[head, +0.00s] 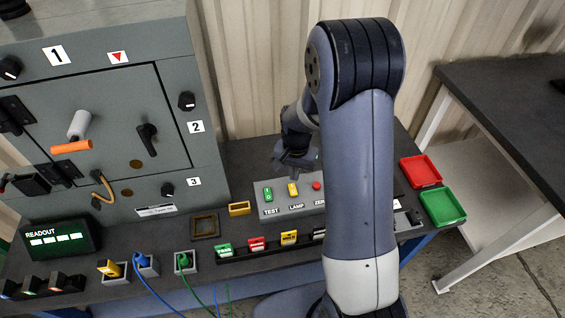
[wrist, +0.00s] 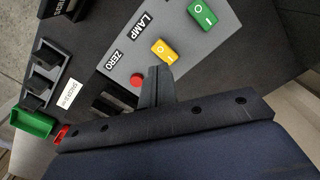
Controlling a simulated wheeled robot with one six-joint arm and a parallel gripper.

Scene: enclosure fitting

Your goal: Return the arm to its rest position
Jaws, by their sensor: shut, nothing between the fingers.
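My gripper (head: 290,168) is over the bench, at the back edge of the grey switch box with the TEST, LAMP and ZERO labels (head: 290,203). In the wrist view my gripper's fingers (wrist: 153,85) are together with nothing between them. They appear over the box near the yellow LAMP switch (wrist: 165,52) and the red ZERO button (wrist: 137,80). Whether they touch the box cannot be told. The arm is folded, and its upper link hides the right part of the box in the head view.
A grey enclosure (head: 180,60) with knobs and an orange-handled lever stands at left. A readout (head: 62,241), plugs with cables and a row of coloured blocks (head: 256,244) line the front. Red (head: 420,171) and green (head: 443,206) trays lie at right. Another table (head: 510,110) stands beyond.

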